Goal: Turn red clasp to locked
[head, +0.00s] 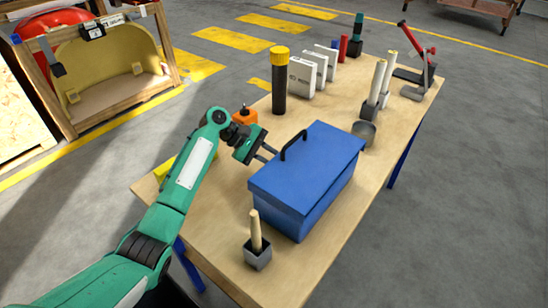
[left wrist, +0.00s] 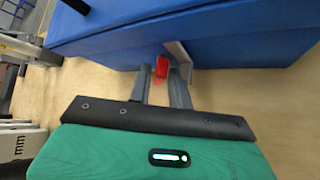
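The red clasp (left wrist: 161,67) is on the side of the blue toolbox (head: 312,175), seen in the left wrist view just below the lid edge. The toolbox also fills the top of that view (left wrist: 110,35). My left gripper (head: 268,153) is at the toolbox's back-left side. In the left wrist view its two fingers (left wrist: 162,80) are apart, one on each side of the clasp. I cannot tell whether they touch it. The clasp is hidden in the head view. My right gripper is not in view.
The toolbox's black handle (head: 293,145) stands up near my left gripper. An orange item (head: 244,117) and a black cylinder with a yellow cap (head: 279,85) stand behind. A wooden-handled tool in a grey holder (head: 257,247) stands in front. White boxes (head: 302,76) are farther back.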

